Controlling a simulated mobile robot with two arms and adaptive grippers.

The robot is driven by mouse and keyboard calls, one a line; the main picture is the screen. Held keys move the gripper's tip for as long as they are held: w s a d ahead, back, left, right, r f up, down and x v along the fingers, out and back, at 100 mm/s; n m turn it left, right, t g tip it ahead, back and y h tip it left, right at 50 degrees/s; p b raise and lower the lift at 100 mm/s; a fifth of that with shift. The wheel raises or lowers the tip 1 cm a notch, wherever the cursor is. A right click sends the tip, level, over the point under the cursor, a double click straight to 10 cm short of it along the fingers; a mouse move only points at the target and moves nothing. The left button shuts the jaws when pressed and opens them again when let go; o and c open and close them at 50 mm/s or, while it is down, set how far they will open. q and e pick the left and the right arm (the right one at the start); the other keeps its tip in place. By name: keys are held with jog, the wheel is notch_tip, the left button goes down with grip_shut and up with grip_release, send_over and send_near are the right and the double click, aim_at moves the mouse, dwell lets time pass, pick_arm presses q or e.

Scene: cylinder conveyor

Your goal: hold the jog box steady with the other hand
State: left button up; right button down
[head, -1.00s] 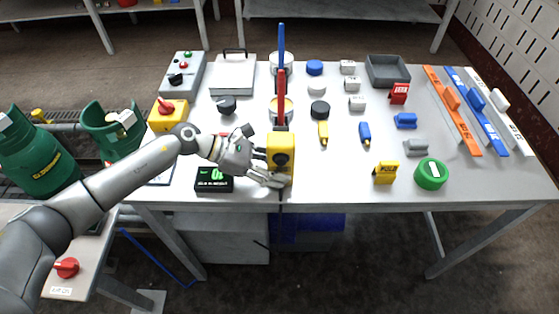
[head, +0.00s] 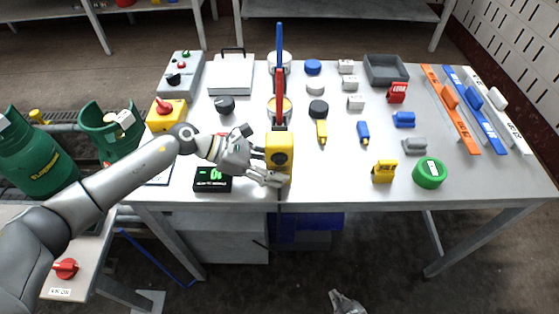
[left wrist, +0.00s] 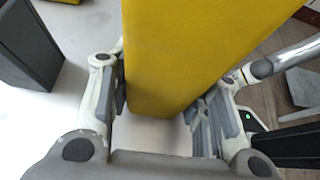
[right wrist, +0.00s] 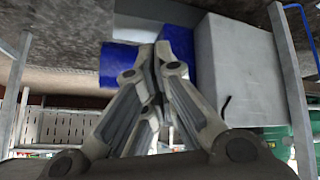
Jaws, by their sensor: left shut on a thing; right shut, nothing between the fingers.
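The jog box (head: 279,150) is a yellow box with a round black knob, standing near the front edge of the table. My left gripper (head: 268,166) is shut on it from the left. In the left wrist view the yellow box (left wrist: 190,60) sits between both fingers. My right gripper (head: 347,302) shows at the bottom edge of the head view, below and in front of the table, well apart from the box. In the right wrist view its fingers (right wrist: 162,55) are shut together with nothing between them.
The table (head: 320,185) has free room right of the jog box. A black display box (head: 212,180) lies left of it. A yellow block (head: 384,171) and a green roll (head: 429,173) stand to the right. A blue bin (right wrist: 120,65) and grey cabinet (right wrist: 240,70) are under the table.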

aim_at(279, 161)
jog(key=w+a+r+n+t+y, duration=0.1)
jog(key=w+a+r+t+y, duration=0.15)
jog(key=r, duration=0.45)
jog(key=w+a+r+n+t+y, duration=0.1)
jog(key=w+a+r+n, duration=0.1)
jog(key=w+a+r, duration=0.35)
jog(key=w+a+r+n+t+y, duration=0.1)
jog(key=a+r+t+y, duration=0.1)
jog(key=r, duration=0.7)
jog(key=s+a+r+n+t+y, duration=0.1)
jog(key=s+a+r+n+y, duration=0.1)
jog(key=r, duration=1.1)
jog(key=s+a+r+n+t+y, duration=0.1)
jog(key=a+r+y, duration=0.3)
jog(key=r, duration=0.9)
jog(key=shift+s+a+r+n+y, duration=0.15)
jog(key=shift+s+a+n+y, duration=0.2)
jog(key=shift+a+n, duration=0.45)
jog(key=shift+t, duration=0.25)
jog(key=w, duration=0.9)
jog(key=shift+w+a, duration=0.1)
jog(key=shift+w, duration=0.25)
